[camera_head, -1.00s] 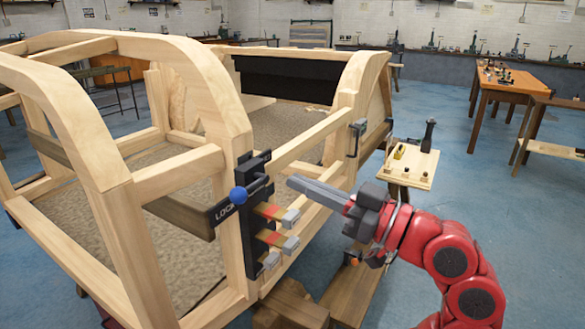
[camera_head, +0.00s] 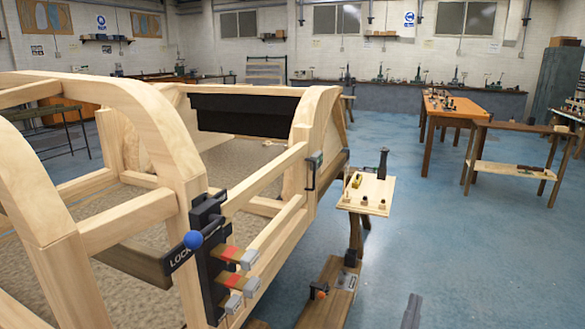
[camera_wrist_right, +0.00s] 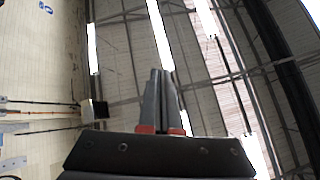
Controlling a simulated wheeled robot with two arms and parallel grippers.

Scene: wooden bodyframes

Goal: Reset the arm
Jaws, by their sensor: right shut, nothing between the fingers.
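My right gripper (camera_head: 412,312) shows only as grey fingertips at the bottom edge of the head view, right of the wooden bodyframe (camera_head: 90,228). In the right wrist view the two fingers of my right gripper (camera_wrist_right: 161,75) lie together, shut and empty, pointing up toward the ceiling. The rest of my right arm is out of the head view. My left gripper is not in view. The black lock block (camera_head: 208,255) with a blue ball (camera_head: 193,240) is fixed on the frame's post, apart from my right gripper.
A small wooden board (camera_head: 368,195) with parts on it stands beside the frame. A low wooden bench (camera_head: 330,292) is below it. Workbenches (camera_head: 448,110) stand at the back right. The blue floor (camera_head: 480,255) on the right is clear.

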